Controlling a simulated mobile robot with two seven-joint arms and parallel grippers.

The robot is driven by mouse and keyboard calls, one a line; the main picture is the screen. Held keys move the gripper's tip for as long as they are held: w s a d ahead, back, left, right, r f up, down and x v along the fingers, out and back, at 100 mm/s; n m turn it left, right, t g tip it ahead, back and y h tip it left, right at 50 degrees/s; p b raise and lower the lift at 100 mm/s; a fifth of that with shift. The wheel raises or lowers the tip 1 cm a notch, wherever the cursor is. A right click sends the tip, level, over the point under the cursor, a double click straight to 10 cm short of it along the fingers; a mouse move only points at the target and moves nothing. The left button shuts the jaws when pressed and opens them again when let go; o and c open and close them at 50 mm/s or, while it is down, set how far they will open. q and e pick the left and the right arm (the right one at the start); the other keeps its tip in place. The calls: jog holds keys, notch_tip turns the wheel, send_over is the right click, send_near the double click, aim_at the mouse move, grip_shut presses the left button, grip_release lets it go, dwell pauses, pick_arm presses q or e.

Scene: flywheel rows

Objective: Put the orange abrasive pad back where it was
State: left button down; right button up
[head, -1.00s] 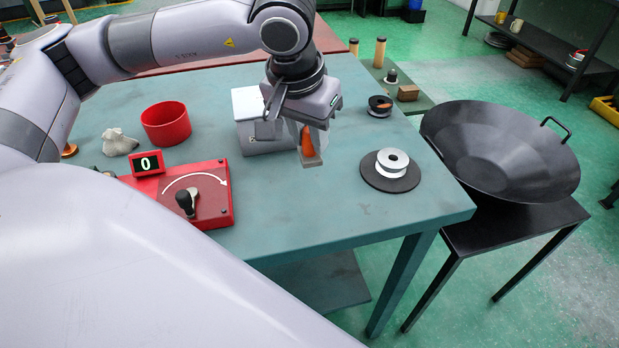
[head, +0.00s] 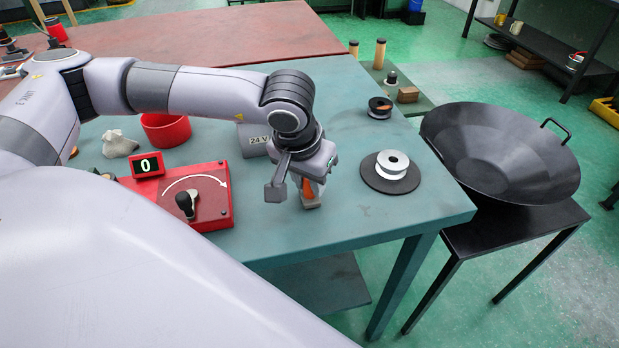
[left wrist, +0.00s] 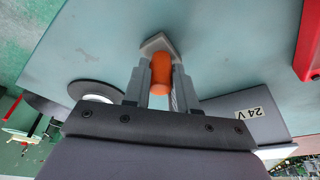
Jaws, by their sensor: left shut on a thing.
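The orange abrasive pad (head: 309,188) has an orange grip and a grey base. It is between the fingers of my left gripper (head: 308,193), which is shut on it. It also shows in the left wrist view (left wrist: 161,75), with its grey end past the fingertips. The pad is low over the front middle of the teal table (head: 340,225), left of the round black mat. I cannot tell whether its base touches the table. My right gripper is not in view.
A black mat (head: 374,182) with a white spool (head: 392,162) lies to the right. A red lever panel (head: 212,210) stands to the left, a red ring (head: 165,128) behind it. A box labelled 24 V (head: 252,140) is partly hidden by my arm. The table's front is clear.

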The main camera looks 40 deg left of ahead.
pick_arm(q)
jog(key=c, duration=1.3)
grip_release()
jog(key=shift+f, duration=0.2)
jog(key=shift+c, duration=0.2)
jog(key=o, duration=0.4)
jog(key=shift+r, duration=0.1)
jog(key=shift+o, duration=0.2)
jog(key=shift+r, duration=0.1)
jog(key=shift+r+p, duration=0.2)
jog(key=shift+p, duration=0.15)
jog(key=v, duration=1.1)
jog(key=shift+r, duration=0.35)
jog(key=shift+s+d, duration=0.1)
jog(key=shift+s, duration=0.05)
